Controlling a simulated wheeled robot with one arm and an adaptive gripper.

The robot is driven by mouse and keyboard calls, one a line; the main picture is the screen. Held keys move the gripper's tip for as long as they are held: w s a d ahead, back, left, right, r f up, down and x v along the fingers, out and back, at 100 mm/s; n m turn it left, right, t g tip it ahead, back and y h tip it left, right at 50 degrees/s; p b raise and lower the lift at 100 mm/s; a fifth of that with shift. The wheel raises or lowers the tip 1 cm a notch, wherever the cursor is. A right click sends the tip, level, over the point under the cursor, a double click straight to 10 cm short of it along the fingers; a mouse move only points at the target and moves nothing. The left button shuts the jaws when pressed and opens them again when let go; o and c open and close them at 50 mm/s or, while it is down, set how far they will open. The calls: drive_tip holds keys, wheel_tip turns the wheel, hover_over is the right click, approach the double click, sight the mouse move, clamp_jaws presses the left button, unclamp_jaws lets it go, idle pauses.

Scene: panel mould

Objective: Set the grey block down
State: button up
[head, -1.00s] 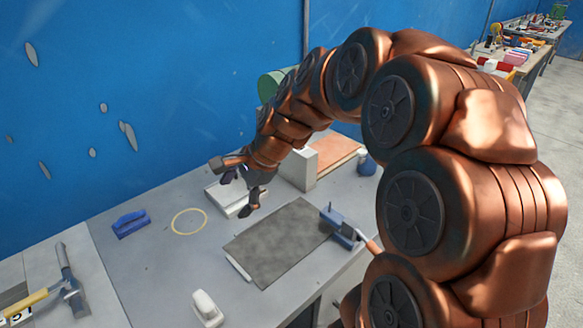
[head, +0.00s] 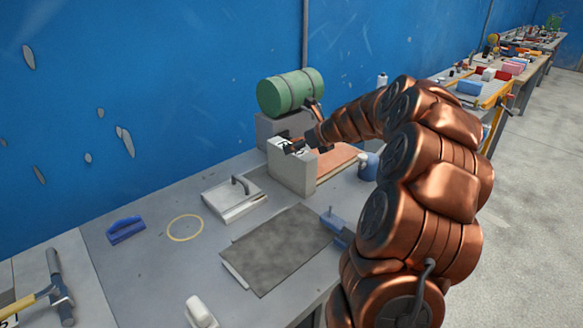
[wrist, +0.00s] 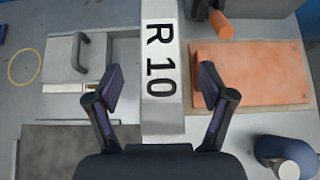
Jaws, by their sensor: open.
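A pale grey upright block (head: 291,174) stands on the bench; in the wrist view its top face (wrist: 160,60) is marked "R 10". My gripper (head: 308,147) is at the top of the block. In the wrist view my gripper (wrist: 158,88) is open, with one finger on each side of the block and a visible gap on both sides. Nothing is held. The contact between block and bench is partly hidden in the wrist view.
A pale tray with a handle (head: 235,205) lies left of the block, an orange slab (head: 337,160) right of it. A green cylinder (head: 291,91) rests on a grey box behind. A dark grey sheet (head: 275,250) and a blue container (head: 367,167) are nearby.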

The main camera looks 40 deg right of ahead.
sight(291, 167)
drive_tip(key=shift+x, duration=2.5)
drive_tip(key=shift+s+f, duration=0.1)
drive_tip(key=shift+f, duration=0.05)
drive_tip(key=shift+c, duration=0.4)
clamp_jaws()
